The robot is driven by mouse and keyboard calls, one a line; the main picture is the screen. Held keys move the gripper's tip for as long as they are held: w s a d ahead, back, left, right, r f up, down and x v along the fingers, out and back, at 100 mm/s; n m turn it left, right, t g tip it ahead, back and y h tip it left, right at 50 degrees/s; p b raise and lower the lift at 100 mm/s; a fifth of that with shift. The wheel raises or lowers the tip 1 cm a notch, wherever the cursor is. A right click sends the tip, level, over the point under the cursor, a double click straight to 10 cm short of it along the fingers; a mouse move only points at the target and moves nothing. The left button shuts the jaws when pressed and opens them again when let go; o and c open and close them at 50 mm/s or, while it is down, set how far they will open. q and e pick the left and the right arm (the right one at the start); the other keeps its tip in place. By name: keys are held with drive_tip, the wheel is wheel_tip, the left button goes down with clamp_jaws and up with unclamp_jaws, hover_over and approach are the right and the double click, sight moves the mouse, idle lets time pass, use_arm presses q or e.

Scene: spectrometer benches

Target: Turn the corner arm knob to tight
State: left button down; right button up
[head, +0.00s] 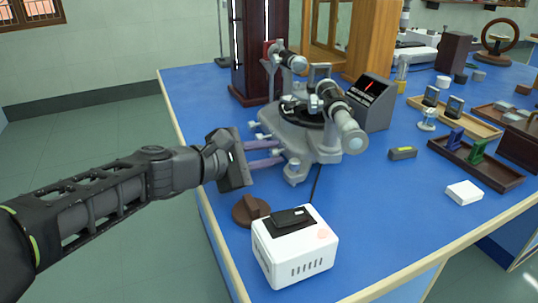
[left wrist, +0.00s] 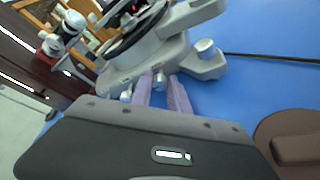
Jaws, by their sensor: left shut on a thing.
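The grey spectrometer (head: 308,140) stands on the blue bench, with a dark round table and two telescope-like tubes. Small silvery knobs stick out from the left side of its base. My left gripper (head: 281,152) reaches in from the left, its two purple fingers pointing at the base. In the left wrist view the fingertips (left wrist: 160,86) are on either side of a small silvery knob (left wrist: 159,82) at the base's edge, and the fingers are shut on it. The fingers partly hide the knob in the head view. My right gripper is not in view.
A white box (head: 293,255) with a black top and a brown round object (head: 250,210) stand close below my left gripper. Wooden trays (head: 478,165) lie at the right. Blue bench top is free in front of the spectrometer.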

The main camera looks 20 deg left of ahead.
use_arm(q)
drive_tip(key=c, duration=1.5)
unclamp_jaws()
drive_tip(key=shift+c, duration=0.2)
drive_tip(key=p+v, duration=0.2)
drive_tip(key=v, duration=0.4)
drive_tip(key=shift+s+a+r, duration=0.15)
drive_tip(key=shift+s+r, duration=0.1)
drive_tip(key=shift+s, duration=0.05)
drive_tip(key=shift+s+a, duration=0.2)
drive_tip(key=shift+s, duration=0.3)
